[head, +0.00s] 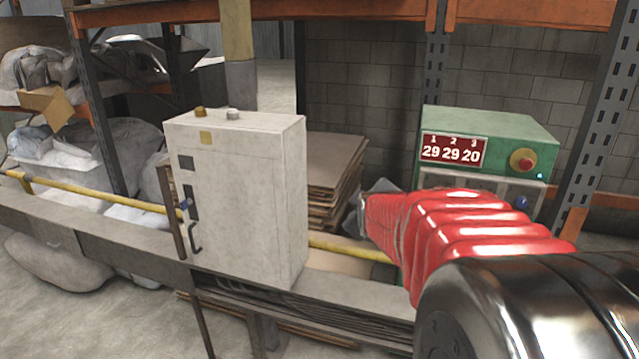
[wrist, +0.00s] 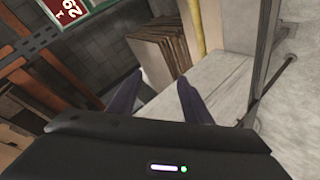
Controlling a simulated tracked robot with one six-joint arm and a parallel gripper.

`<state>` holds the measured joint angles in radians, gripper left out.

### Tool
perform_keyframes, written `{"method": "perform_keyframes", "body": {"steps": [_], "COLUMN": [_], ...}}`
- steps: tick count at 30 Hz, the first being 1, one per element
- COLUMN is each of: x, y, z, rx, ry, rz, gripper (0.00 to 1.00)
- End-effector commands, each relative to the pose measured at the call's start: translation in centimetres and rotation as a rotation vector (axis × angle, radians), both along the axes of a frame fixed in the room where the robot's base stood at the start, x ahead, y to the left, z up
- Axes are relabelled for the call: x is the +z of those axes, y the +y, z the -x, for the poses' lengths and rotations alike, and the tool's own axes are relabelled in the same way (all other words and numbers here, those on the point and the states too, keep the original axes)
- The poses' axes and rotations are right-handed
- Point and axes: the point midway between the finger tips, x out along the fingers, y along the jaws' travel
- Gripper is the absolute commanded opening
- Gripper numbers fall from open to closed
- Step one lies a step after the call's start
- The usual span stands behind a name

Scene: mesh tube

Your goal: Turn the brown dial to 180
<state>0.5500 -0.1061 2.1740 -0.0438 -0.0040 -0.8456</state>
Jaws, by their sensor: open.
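A small brown dial (head: 200,112) sits on top of a white cabinet (head: 240,200), near its back left, beside a pale knob (head: 233,114). Its pointer and marks are too small to read. My gripper (head: 358,208) shows at the end of my red-sleeved arm, right of the cabinet and apart from the dial. In the wrist view my gripper (wrist: 157,95) has its two dark fingers spread, with nothing between them. The brown dial cannot be made out in the wrist view.
A green box (head: 490,130) at right has a display (head: 454,150) reading 29, 29, 20 under 1, 2, 3. It carries a red button (head: 522,160) and a blue knob (head: 522,203). Stacked boards (head: 335,175) stand behind the cabinet. A yellow rail (head: 90,192) runs low at left.

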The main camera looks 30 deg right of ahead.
Motion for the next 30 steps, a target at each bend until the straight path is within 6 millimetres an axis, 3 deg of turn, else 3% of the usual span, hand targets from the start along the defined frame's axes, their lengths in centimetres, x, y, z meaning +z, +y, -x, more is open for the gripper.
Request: {"method": "perform_keyframes", "body": {"steps": [6, 14, 24, 30], "x": [-0.9, -2.9, -7.4, -10.1], "y": [-8.3, -17.4, -27.5, -31.2], "z": [-1.8, -1.8, 1.8, 5.0], "rx": [0.046, 0.111, 0.199, 0.239], "ry": [-0.024, -0.039, -0.06, -0.081], "rz": [0.172, 0.389, 0.647, 0.767], "gripper": [0.45, 0.45, 0.45, 0.45]}}
